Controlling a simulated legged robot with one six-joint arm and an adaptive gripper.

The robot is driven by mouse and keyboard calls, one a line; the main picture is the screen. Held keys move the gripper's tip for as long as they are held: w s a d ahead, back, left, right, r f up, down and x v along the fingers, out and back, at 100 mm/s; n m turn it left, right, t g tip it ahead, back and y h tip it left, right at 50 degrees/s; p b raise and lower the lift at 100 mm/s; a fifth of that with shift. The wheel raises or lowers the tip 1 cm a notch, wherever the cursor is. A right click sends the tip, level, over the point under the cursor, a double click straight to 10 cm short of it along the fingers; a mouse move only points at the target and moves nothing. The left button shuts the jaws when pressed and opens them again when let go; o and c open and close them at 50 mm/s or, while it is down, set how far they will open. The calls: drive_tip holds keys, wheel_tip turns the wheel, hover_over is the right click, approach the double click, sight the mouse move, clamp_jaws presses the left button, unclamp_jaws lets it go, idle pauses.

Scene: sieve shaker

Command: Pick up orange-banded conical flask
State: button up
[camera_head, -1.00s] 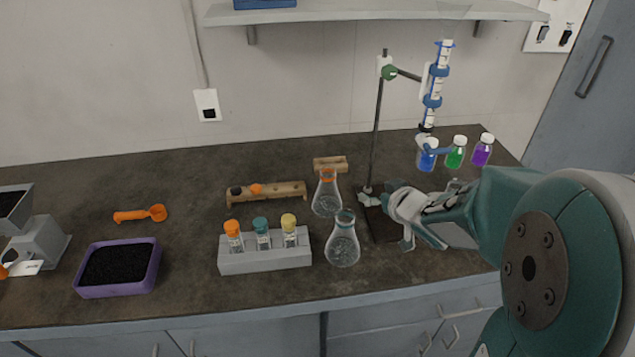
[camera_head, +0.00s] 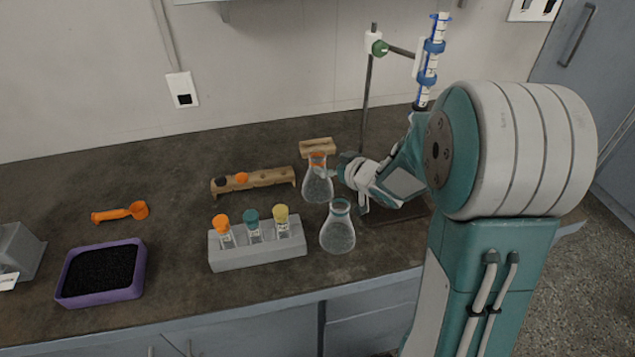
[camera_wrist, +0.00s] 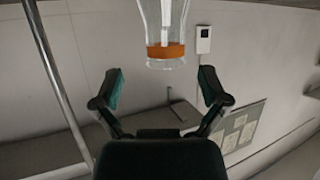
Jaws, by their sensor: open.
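The orange-banded conical flask (camera_head: 318,187) stands upright on the dark bench, with its orange band around the neck. In the wrist view, its clear neck and orange band (camera_wrist: 166,51) show upside down at the top centre, ahead of and between the spread fingers. My gripper (camera_head: 343,172) is just right of the flask in the head view, near its neck. In the wrist view my gripper (camera_wrist: 160,88) is open with nothing between its fingers. Whether a fingertip touches the flask cannot be told.
A teal-banded flask (camera_head: 338,235) stands close in front. A grey rack (camera_head: 258,253) with capped vials is to the left. A stand rod (camera_head: 366,100) rises behind my gripper. A purple tray (camera_head: 101,272) is far left.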

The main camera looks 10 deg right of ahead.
sight(322, 162)
drive_tip(key=x, duration=0.4)
drive_tip(key=shift+w+a+f, duration=0.15)
drive_tip(key=shift+w+a, duration=0.05)
drive_tip(key=shift+a, duration=0.35)
drive_tip(key=shift+w+f, duration=0.1)
drive_tip(key=shift+w, duration=0.2)
drive_tip(key=shift+c, duration=0.3)
clamp_jaws()
